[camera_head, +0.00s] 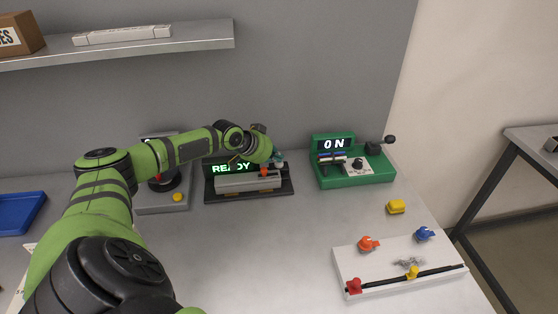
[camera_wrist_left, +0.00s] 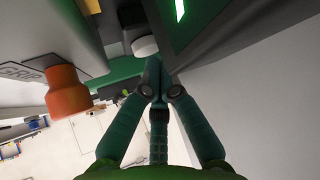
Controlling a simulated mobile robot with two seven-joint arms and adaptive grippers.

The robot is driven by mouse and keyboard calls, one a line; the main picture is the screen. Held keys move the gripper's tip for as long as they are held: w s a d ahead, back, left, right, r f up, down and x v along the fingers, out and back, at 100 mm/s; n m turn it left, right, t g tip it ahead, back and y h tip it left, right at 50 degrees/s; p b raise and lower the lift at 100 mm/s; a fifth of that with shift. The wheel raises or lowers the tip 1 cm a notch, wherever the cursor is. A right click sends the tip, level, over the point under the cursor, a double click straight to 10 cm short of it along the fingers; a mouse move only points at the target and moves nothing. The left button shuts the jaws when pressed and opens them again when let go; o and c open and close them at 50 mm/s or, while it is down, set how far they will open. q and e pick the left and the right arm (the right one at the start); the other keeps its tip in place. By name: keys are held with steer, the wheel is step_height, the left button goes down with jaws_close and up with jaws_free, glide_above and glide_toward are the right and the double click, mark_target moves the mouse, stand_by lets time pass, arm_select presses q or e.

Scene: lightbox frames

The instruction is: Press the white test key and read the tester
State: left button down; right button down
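The tester (camera_head: 248,185) is a dark unit at the back of the bench, and its lit display (camera_head: 231,168) reads READY in green. The white test key (camera_wrist_left: 145,46) shows in the left wrist view as a round white button. My left gripper (camera_wrist_left: 157,88) has its fingertips together and empty, close beside the key; I cannot tell if they touch. In the head view the left gripper (camera_head: 276,158) is over the tester's right end and hides the key there. An orange knob (camera_wrist_left: 68,92) stands near the key, by a GRIP label. My right gripper is not in view.
A green unit (camera_head: 355,174) reading ON stands right of the tester. A grey box (camera_head: 162,198) with a yellow button is on its left. A white board (camera_head: 390,278) with coloured knobs lies front right, near a yellow block (camera_head: 396,207). A shelf (camera_head: 200,36) hangs above.

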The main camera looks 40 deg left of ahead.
mark_target(276, 164)
arm_select(q)
steer(key=shift+f, duration=0.55)
stand_by(0.5)
steer(key=shift+r+p, duration=0.6)
steer(key=shift+r, duration=0.35)
step_height(276, 164, up, 5)
steer(key=p, duration=0.4)
steer(key=shift+p, duration=0.3)
stand_by(0.4)
